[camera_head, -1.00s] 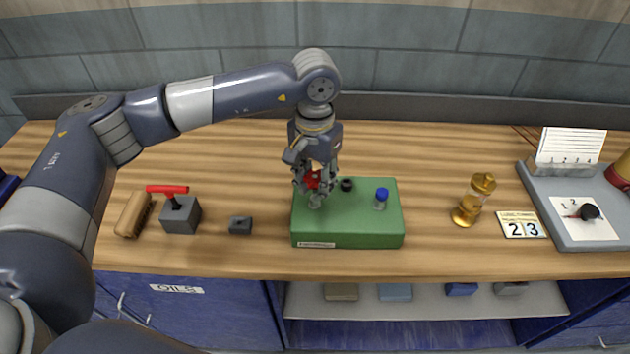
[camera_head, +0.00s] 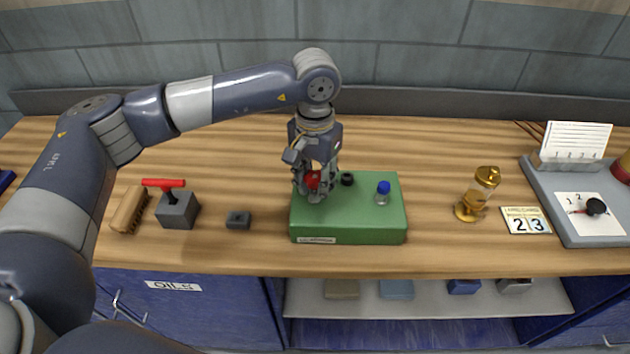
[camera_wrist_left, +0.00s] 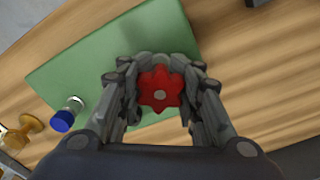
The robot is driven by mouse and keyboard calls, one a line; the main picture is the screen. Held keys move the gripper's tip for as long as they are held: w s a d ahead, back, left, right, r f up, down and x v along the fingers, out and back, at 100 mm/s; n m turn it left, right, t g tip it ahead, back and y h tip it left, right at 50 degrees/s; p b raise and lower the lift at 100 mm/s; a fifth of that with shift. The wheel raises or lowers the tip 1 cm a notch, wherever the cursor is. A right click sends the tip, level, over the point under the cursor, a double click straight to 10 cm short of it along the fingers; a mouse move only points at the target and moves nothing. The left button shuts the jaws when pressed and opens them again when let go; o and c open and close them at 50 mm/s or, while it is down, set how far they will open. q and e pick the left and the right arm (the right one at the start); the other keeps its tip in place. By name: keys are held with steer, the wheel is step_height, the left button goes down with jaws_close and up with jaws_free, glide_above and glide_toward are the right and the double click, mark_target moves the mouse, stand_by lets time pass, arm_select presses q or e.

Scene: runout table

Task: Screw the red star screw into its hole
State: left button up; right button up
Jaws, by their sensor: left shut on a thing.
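The red star screw (camera_head: 313,180) is between the fingers of my left gripper (camera_head: 315,194), over the left part of the green block (camera_head: 350,226). In the left wrist view the red star head (camera_wrist_left: 160,89) shows from above, with my left gripper (camera_wrist_left: 160,100) shut on it from both sides. The green block (camera_wrist_left: 90,70) lies beneath. The screw's shank and its hole are hidden by the fingers and head. My right gripper is not in view.
A blue-capped screw (camera_head: 383,193) and a black knob (camera_head: 347,179) stand on the block close by. A grey block with a red T-handle (camera_head: 178,208), a brush (camera_head: 130,209) and a small dark block (camera_head: 238,220) lie left. A brass oiler (camera_head: 478,193) stands right.

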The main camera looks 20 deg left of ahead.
mark_target(315, 176)
arm_select(q)
steer(key=shift+f, duration=0.25)
steer(key=o, duration=1.2)
step_height(315, 176, up, 12)
steer(key=shift+c, duration=0.2)
